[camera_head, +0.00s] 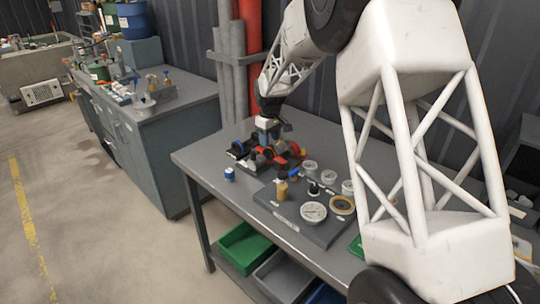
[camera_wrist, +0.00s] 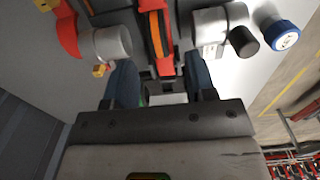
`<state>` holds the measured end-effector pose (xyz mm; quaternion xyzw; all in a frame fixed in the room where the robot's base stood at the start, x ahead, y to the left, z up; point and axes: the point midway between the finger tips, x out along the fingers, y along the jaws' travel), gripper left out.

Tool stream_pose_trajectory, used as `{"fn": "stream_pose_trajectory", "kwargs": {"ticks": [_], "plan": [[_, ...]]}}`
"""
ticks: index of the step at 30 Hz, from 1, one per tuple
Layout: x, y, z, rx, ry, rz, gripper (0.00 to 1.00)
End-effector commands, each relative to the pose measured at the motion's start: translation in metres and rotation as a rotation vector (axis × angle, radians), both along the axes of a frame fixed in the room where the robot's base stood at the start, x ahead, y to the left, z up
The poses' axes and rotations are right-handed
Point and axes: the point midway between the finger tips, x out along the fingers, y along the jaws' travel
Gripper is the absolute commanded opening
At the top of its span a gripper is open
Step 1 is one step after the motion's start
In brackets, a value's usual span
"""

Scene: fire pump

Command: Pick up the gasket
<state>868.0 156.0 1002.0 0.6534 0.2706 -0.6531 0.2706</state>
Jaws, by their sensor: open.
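A flat tan ring (camera_head: 342,205), which looks like the gasket, lies at the right side of a grey tray (camera_head: 318,235) on the workbench in the head view. I cannot be certain it is the gasket. My gripper (camera_head: 268,140) is at the back left of the bench, above the red and black pump assembly (camera_head: 290,150), apart from the ring. In the wrist view my gripper (camera_wrist: 160,80) has its dark fingers spread, with a red, orange and black part (camera_wrist: 155,35) of the assembly ahead between them. The ring is not seen there.
The tray also holds a round white gauge (camera_head: 313,211), a brass fitting (camera_head: 282,190) and several pale round parts. A small blue-and-white piece (camera_head: 229,174) stands on the bench left of the tray. Green (camera_head: 245,248) and grey bins are below. A red pipe (camera_head: 250,35) rises behind.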

Motion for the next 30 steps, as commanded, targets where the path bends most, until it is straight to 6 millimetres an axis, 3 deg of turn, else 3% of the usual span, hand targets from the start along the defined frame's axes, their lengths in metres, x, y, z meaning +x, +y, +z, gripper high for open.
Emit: {"fn": "stream_pose_trajectory", "kwargs": {"ticks": [15,30], "plan": [[0.001,-0.001,-0.047,0.0,0.001,0.0,0.51],[0.002,-0.001,-0.051,0.0,0.0,0.0,0.51]]}}
